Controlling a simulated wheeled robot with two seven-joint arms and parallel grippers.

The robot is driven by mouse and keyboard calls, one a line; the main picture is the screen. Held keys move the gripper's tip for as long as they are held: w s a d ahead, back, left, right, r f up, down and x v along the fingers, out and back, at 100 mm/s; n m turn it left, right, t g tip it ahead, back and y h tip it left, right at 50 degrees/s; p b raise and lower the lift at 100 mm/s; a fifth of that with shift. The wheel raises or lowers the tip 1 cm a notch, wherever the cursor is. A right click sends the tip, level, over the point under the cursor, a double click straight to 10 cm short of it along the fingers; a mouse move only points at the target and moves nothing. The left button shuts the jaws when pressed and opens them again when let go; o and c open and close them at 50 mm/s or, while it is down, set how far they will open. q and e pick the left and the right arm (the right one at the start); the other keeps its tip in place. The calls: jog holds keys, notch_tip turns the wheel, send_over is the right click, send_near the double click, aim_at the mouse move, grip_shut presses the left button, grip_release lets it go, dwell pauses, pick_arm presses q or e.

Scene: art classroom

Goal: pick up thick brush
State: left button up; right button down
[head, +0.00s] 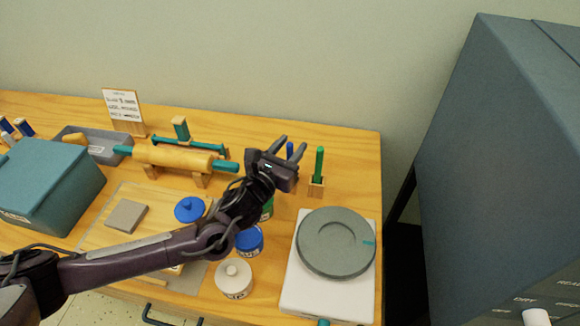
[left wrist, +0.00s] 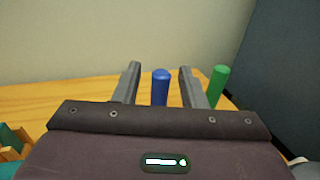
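Two upright brush-like handles stand at the table's back right, one blue (head: 289,150) and one green (head: 319,163). The green one sits in a small wooden holder (head: 316,188); the base of the blue one is hidden behind my gripper. Which is the thick brush I cannot tell for sure. My left gripper (head: 292,145) is open and empty, its fingers pointing toward the back. In the left wrist view the blue handle (left wrist: 160,87) shows in the gap between the fingers, and the green handle (left wrist: 218,86) stands outside the right finger. My right gripper is not in view.
A white scale-like base with a grey round wheel (head: 320,240) stands at the front right. Lidded jars (head: 234,279) and a rolling pin (head: 175,157) on a stand lie left of the gripper. A teal box (head: 45,185) is far left; a dark cabinet (head: 490,170) stands right.

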pick_arm(q)
grip_shut()
jog(key=shift+r, duration=0.1)
dwell(0.3)
